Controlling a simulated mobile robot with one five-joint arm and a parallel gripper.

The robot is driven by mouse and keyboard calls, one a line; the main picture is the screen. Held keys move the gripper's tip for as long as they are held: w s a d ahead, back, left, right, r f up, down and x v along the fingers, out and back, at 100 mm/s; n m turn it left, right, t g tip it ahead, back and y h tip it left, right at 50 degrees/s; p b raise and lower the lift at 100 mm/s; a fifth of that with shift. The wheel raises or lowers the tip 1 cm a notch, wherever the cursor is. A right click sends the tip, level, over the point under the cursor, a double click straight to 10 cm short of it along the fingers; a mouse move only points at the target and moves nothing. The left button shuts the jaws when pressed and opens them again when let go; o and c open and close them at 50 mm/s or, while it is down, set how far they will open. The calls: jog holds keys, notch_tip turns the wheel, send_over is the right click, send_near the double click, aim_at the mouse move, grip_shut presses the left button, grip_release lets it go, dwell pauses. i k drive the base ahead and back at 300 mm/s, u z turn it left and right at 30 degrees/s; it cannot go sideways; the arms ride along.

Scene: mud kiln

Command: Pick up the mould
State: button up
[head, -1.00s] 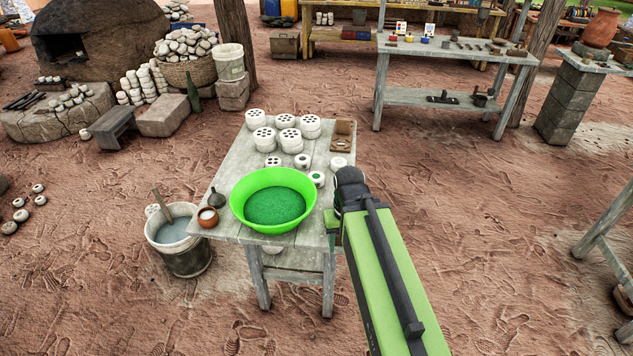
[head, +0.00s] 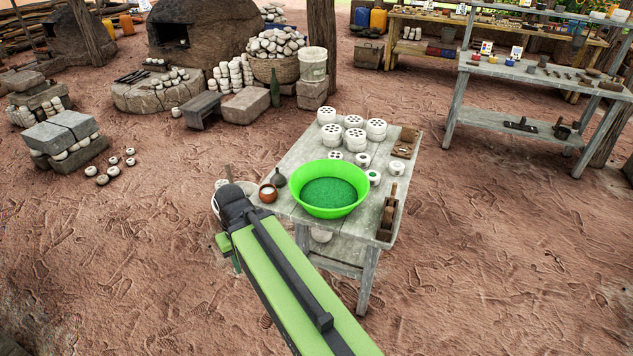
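Several white round blocks with dark holes stand toward the back of the grey wooden table (head: 350,247), among them a white block (head: 376,127); I cannot tell which piece is the mould. Smaller white pieces, such as one small white piece (head: 397,168), sit to the right of the bright green bowl (head: 329,213) of green grains. A brown wooden piece with an upright part (head: 387,216) stands at the table's right edge. My green and black arm reaches up from the bottom to the left of the table. My gripper's fingers are hidden, so its state does not show.
A small brown pot (head: 268,194) and a dark flask (head: 279,178) stand on the table's left side. A wooden tray (head: 405,142) lies at the back right corner. Bare ground lies right of the table.

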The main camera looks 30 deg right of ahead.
aim_at(372, 178)
jog(key=z, duration=0.3)
jog(key=k, duration=0.1)
jog(key=u, duration=2.2)
jog(key=k, duration=1.5)
jog(key=z, duration=1.35)
jog(key=i, duration=1.7)
